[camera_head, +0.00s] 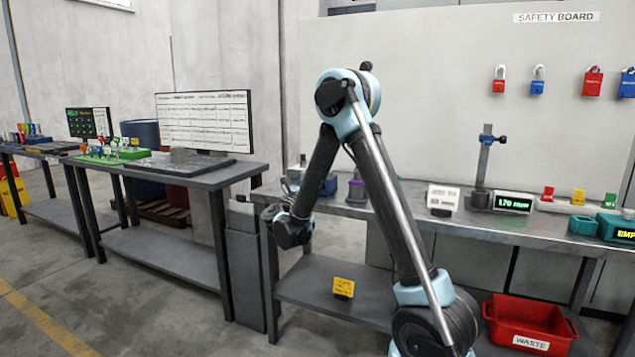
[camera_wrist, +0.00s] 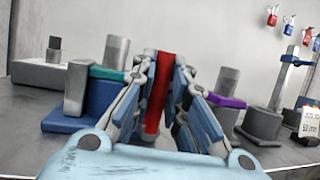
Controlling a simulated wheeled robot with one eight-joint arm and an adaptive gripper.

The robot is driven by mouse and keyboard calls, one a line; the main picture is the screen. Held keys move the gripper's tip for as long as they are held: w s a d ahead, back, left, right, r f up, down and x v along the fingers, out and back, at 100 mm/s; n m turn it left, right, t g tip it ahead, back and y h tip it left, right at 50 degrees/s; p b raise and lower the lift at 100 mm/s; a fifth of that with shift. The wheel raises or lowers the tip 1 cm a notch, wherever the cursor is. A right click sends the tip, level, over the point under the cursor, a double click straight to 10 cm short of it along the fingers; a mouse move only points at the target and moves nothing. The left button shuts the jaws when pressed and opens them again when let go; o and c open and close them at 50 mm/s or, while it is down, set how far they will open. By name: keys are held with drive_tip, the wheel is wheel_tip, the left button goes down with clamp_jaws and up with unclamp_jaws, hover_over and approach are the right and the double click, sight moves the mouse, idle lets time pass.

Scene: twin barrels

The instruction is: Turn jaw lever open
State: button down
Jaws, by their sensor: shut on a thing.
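A red lever (camera_wrist: 154,100) stands upright between the fingers of my gripper (camera_wrist: 157,72) in the wrist view. What jaw the lever belongs to cannot be made out. In the head view my wrist is low at the left end of the grey bench (camera_head: 400,212), and the fingers and lever cannot be made out there.
A blue block with a grey cylinder and teal collar (camera_wrist: 100,82) stands left of my gripper. A grey cylinder with a purple collar (camera_wrist: 226,100) stands close on the right. A gauge stand (camera_head: 484,165) is farther right. A red waste bin (camera_head: 530,325) sits low at right.

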drive_tip(key=shift+w, duration=0.1)
drive_tip(key=c, duration=1.8)
unclamp_jaws()
drive_tip(key=shift+c, duration=0.2)
drive_tip(key=v, duration=1.2)
drive_tip(key=shift+f, duration=0.1)
